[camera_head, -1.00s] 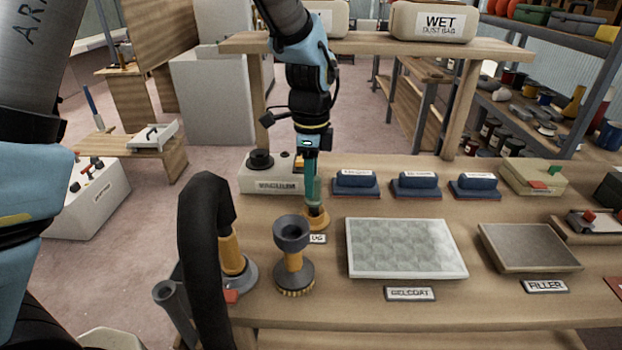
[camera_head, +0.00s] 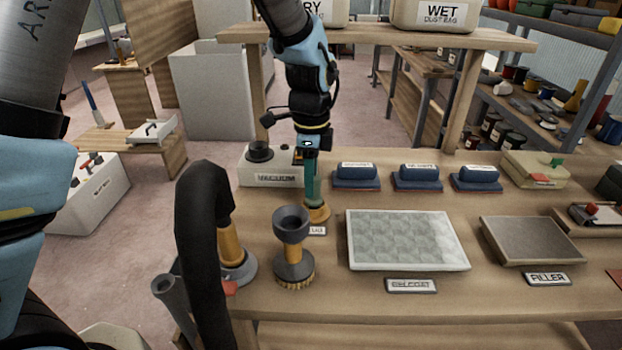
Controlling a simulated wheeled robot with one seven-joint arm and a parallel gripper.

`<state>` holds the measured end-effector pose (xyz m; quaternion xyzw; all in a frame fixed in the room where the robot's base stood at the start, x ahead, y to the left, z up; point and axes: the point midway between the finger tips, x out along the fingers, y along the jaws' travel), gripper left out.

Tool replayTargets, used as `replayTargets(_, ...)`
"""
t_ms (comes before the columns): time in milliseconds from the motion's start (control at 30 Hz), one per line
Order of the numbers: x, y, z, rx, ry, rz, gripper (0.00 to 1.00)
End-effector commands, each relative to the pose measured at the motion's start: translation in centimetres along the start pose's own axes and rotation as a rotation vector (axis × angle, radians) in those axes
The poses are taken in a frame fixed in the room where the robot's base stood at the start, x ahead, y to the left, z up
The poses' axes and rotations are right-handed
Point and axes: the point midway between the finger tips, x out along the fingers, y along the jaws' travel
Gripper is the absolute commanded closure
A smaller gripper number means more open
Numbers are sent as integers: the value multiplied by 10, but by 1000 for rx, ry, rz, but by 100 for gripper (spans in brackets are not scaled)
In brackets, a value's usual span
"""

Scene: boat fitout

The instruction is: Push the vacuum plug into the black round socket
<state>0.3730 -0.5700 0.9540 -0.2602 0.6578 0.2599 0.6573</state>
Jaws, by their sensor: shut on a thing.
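The vacuum plug (camera_head: 318,212), with an orange base and a greenish upper part, stands upright on the bench beside a label ending in "UG". My gripper (camera_head: 313,199) points straight down with its teal fingers shut on the plug's upper part; the fingers hide some of it. The black round socket (camera_head: 260,150) is on top of the pale box marked VACUUM (camera_head: 271,177), behind and left of the plug. The socket and the plug are apart.
A grey-and-orange funnel-topped tool (camera_head: 293,228) stands in front of the plug. A thick black hose (camera_head: 197,250) arches at the bench's left end. Blue sanding blocks (camera_head: 356,175) and the gelcoat tray (camera_head: 408,240) lie to the right. A shelf (camera_head: 375,42) spans above the back.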

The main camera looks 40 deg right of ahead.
Motion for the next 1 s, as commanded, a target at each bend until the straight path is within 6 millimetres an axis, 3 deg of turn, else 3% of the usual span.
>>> replayTargets(133, 0, 0, 0, 0, 0, 0, 100)
replayTargets(167, 0, 0, 0, 0, 0, 0, 65)
replayTargets(467, 0, 0, 0, 0, 0, 0, 32)
replayTargets(767, -3, 0, 0, 0, 0, -1, 32)
replayTargets(1000, -37, -2, 0, -3, 2, -6, 32)
